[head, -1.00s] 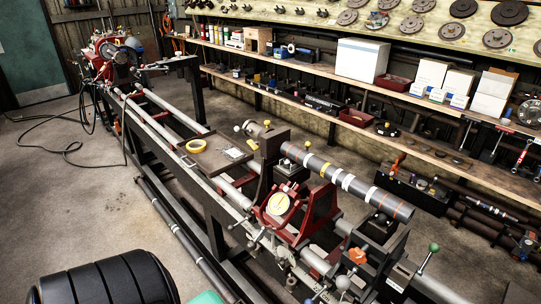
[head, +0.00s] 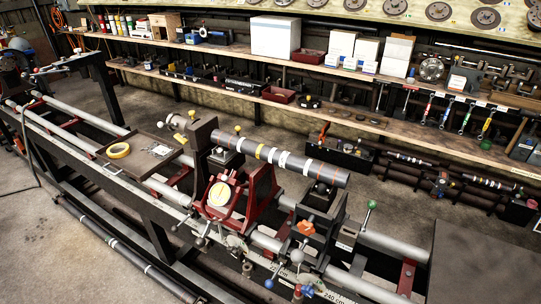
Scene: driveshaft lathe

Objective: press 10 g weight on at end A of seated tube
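The seated tube (head: 285,163) is dark grey with white, yellow and orange bands. It lies across the lathe, its left end at the grey headstock block (head: 203,143) and its right end free. A dial gauge (head: 219,196) with a cream face stands in a red frame in front of the tube. A brown tray (head: 133,160) on the rails holds a yellow tape roll (head: 118,151) and small pale pieces. I cannot tell whether one is the 10 g weight, and no end A label is legible. Neither of my grippers shows.
The lathe's long rails (head: 70,134) run from upper left to lower right. A support stand (head: 322,218) with coloured knobs is under the tube's right part. Behind are shelves (head: 390,125) with boxes and tools. A dark flat surface (head: 480,265) fills the lower right.

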